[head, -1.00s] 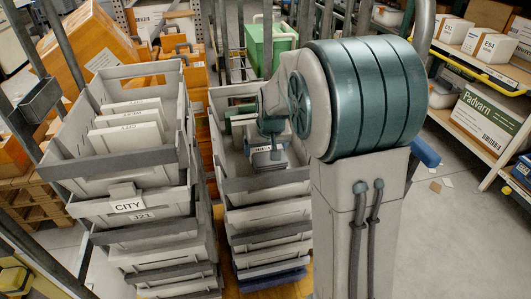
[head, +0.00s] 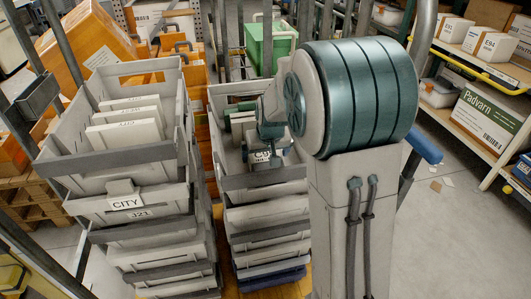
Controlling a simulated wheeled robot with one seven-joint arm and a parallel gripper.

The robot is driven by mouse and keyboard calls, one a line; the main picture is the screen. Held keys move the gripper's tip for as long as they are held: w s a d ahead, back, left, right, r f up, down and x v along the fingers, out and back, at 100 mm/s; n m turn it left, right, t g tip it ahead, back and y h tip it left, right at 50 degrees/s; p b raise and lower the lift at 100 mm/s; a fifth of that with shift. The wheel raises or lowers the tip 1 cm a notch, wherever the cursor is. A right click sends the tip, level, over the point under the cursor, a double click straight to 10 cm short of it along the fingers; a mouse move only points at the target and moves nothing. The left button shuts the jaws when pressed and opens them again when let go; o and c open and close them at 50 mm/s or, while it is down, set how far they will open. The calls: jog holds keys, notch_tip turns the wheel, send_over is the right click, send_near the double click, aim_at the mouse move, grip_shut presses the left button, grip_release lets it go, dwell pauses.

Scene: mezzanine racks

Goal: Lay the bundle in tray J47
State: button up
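My gripper (head: 268,146) points down inside the top grey tray (head: 266,181) of the right-hand stack, seen from behind my arm. Its fingers are small and partly hidden, so I cannot tell whether they are open or shut. A small pale piece with dark print (head: 262,157) shows right at the fingers, perhaps the bundle; I cannot tell if it is gripped or resting on the tray floor. No J47 label is readable.
Metal posts stand around the stacks. A green crate (head: 270,42) stands behind. Shelves with cartons (head: 484,118) line the right; floor between is mostly clear.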

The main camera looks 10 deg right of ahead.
jog(key=shift+r+p, duration=0.6)
jog(key=shift+r, duration=0.1)
jog(key=v, duration=1.1)
jog(key=s+f+g, duration=0.1)
jog(key=s+f, duration=0.1)
jog(key=s, duration=0.9)
jog(key=s+f+g, duration=0.1)
jog(key=s, duration=1)
jog(key=shift+s+a+f+p, duration=0.2)
jog(key=shift+s+f+p, duration=0.05)
jog(key=shift+f+p, duration=0.15)
